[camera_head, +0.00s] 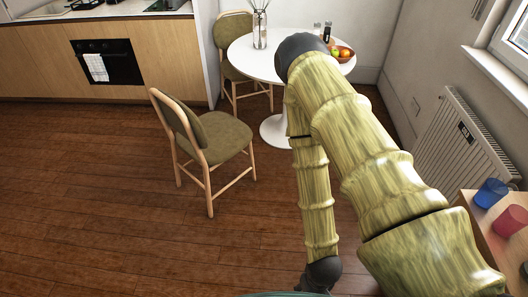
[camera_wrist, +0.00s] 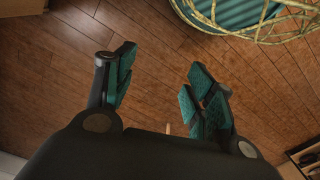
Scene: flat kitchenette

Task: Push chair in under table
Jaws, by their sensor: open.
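A wooden chair with an olive seat and backrest (camera_head: 222,136) stands in front of the round white table (camera_head: 258,66), turned partly toward it. Its seat is apart from the table's pedestal, and its back is toward the lower left. A second, similar chair (camera_head: 236,30) stands at the table's far left side, close to the table. My gripper (camera_wrist: 160,82) is open and empty in the wrist view, with bare wood floor between its teal fingers. The head view does not show the fingers. My arm covers part of the table.
A glass vase (camera_head: 259,30) and a fruit bowl (camera_head: 342,54) stand on the table. A radiator (camera_head: 466,140) is on the right wall. A side table (camera_head: 492,232) holds a blue cup (camera_head: 490,193) and a red cup (camera_head: 510,221). Floor left of the near chair is clear.

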